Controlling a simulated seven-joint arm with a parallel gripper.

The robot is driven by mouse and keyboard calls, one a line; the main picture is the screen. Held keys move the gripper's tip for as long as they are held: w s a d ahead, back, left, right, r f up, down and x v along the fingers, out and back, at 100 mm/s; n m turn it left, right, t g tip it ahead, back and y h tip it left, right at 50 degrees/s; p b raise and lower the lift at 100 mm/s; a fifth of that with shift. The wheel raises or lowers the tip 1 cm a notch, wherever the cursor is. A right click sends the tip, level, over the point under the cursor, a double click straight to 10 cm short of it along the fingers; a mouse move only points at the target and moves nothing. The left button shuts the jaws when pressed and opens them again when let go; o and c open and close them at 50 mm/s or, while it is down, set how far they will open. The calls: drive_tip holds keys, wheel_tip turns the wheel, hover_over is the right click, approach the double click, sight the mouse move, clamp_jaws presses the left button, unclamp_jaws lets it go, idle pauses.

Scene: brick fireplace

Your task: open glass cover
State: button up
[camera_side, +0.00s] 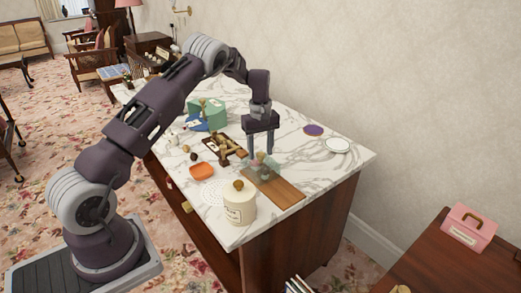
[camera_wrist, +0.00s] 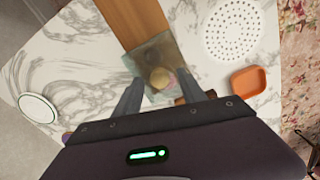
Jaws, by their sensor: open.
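The glass cover (camera_side: 264,170) is a small, see-through greenish box shape at the back end of a wooden board (camera_side: 281,189). It also shows in the wrist view (camera_wrist: 147,58), with the board (camera_wrist: 131,18) running away from it. Small rounded brown and pinkish shapes show in or on the cover; I cannot tell which. My gripper (camera_side: 260,155) points down just above the cover. In the wrist view my gripper (camera_wrist: 161,84) is open, with one finger on each side of the cover's near part. I cannot tell whether the fingers touch the glass.
A cream canister (camera_side: 239,209) with a brown knob stands near the front corner. An orange dish (camera_side: 202,171) and a white perforated mat (camera_side: 213,193) lie to the left. A wooden rack (camera_side: 222,150) is close by on the left. A white plate (camera_side: 338,145) and purple disc (camera_side: 313,130) lie right.

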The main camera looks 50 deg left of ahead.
clamp_jaws()
drive_tip(key=shift+r, duration=0.1)
idle(1.2)
